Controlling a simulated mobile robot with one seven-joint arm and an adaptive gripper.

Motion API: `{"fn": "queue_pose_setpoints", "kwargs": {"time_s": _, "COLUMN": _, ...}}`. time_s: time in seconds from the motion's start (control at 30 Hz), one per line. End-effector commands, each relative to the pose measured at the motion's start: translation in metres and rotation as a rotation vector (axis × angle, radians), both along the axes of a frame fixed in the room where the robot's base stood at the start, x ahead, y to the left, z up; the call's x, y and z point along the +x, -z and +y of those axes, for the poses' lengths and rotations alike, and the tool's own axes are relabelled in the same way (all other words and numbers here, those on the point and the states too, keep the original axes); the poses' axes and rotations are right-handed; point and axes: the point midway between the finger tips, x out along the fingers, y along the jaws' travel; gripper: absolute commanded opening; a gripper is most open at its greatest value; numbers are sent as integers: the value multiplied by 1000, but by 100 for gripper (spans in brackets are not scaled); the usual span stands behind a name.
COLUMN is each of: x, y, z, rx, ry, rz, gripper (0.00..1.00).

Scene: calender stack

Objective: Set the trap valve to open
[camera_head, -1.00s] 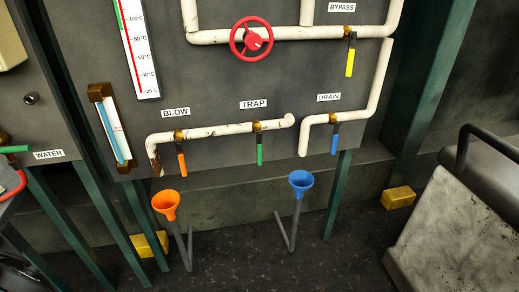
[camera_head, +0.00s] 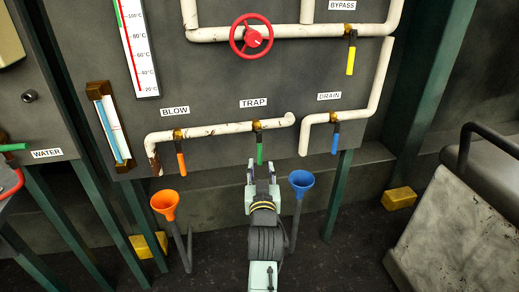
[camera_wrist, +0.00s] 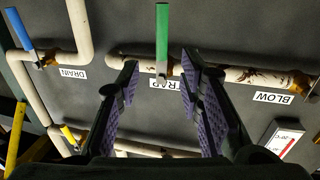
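The trap valve's green handle (camera_head: 259,149) hangs straight down from its brass body on the white pipe, below the TRAP label (camera_head: 254,103). In the wrist view, which is upside down, the green handle (camera_wrist: 162,35) points up and lies between the two fingers as seen from the wrist. My gripper (camera_head: 262,170) is just below the handle's lower end in the head view. In the wrist view my gripper (camera_wrist: 160,66) has its purple-padded fingers spread with nothing held. I cannot tell how far the fingertips are from the handle.
The orange blow handle (camera_head: 181,163) hangs to the left and the blue drain handle (camera_head: 335,144) to the right. An orange funnel (camera_head: 165,203) and a blue funnel (camera_head: 301,182) stand below the panel, the blue one close beside my arm. A red wheel (camera_head: 252,37) sits above.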

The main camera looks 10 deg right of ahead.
Motion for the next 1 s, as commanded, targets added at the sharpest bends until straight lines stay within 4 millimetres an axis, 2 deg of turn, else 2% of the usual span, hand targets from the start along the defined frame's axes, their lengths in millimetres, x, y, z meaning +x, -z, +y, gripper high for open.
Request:
{"fn": "queue_pose_setpoints", "kwargs": {"time_s": 0.3, "x": 57, "y": -4, "z": -10, "rx": -2, "ry": -2, "rz": -3, "gripper": 34}}
{"fn": "queue_pose_setpoints", "kwargs": {"time_s": 0.5, "x": 86, "y": -3, "z": -15, "rx": -1, "ry": -3, "rz": -2, "gripper": 34}}
{"fn": "queue_pose_setpoints", "kwargs": {"time_s": 0.7, "x": 98, "y": -2, "z": -17, "rx": -2, "ry": -3, "rz": -4, "gripper": 34}}
{"fn": "queue_pose_setpoints", "kwargs": {"time_s": 0.97, "x": 99, "y": -2, "z": -17, "rx": -2, "ry": -4, "rz": -4, "gripper": 34}}
{"fn": "queue_pose_setpoints", "kwargs": {"time_s": 1.0, "x": 99, "y": -2, "z": -17, "rx": -2, "ry": -3, "rz": -4, "gripper": 31}}
